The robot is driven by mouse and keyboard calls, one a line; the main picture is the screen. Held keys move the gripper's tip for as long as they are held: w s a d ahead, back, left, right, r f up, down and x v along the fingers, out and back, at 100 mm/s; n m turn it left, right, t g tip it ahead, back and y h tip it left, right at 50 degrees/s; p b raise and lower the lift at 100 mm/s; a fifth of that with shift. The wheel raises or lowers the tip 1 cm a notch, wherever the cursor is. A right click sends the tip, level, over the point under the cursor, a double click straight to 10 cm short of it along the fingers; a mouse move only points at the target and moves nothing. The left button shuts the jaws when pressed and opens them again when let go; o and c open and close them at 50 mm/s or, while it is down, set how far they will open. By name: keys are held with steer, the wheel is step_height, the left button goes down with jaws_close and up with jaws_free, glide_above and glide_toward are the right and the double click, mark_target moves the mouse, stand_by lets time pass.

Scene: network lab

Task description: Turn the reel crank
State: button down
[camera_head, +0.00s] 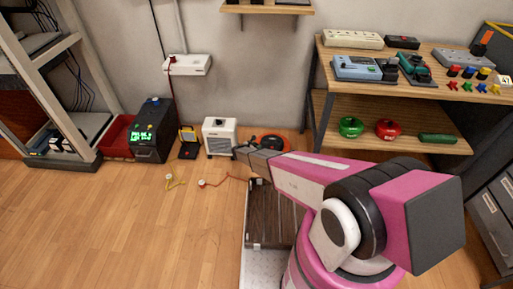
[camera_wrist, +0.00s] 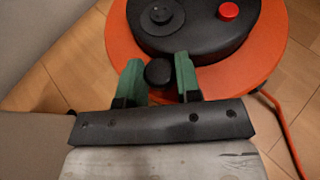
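The reel is an orange disc with a black hub and lies on the floor by the wall, partly hidden by my arm in the head view (camera_head: 277,138). In the wrist view the reel (camera_wrist: 268,62) fills the upper part. The black round crank knob (camera_wrist: 158,72) stands near the hub's lower edge.
A white heater-like box (camera_head: 219,138) stands left of the reel. A red-orange cord (camera_wrist: 285,130) runs off the reel's right side. A wooden shelf (camera_head: 325,110) with tools stands to the right. A dark slatted case (camera_head: 262,215) lies below my arm.

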steer(key=shift+w+a+m+g+h, duration=0.3)
steer(key=shift+w+m+h, duration=0.1)
steer(key=shift+w, duration=0.4)
steer(key=shift+w+a+m+g+h, duration=0.2)
steer(key=shift+w+m+g+h, duration=0.15)
steer(key=shift+w, duration=0.4)
steer(key=c, duration=0.8)
jaws_free()
steer(key=shift+c, duration=0.2)
steer(key=shift+r, duration=0.15)
steer(key=shift+r, duration=0.4)
steer(key=r, duration=0.2)
steer(key=s+r, duration=0.1)
steer(key=r, duration=0.1)
steer(key=shift+a, duration=0.4)
steer(key=d+r+v, duration=0.1)
steer(key=v, duration=1)
steer(key=shift+s+r, duration=0.4)
steer(key=shift+s, duration=0.2)
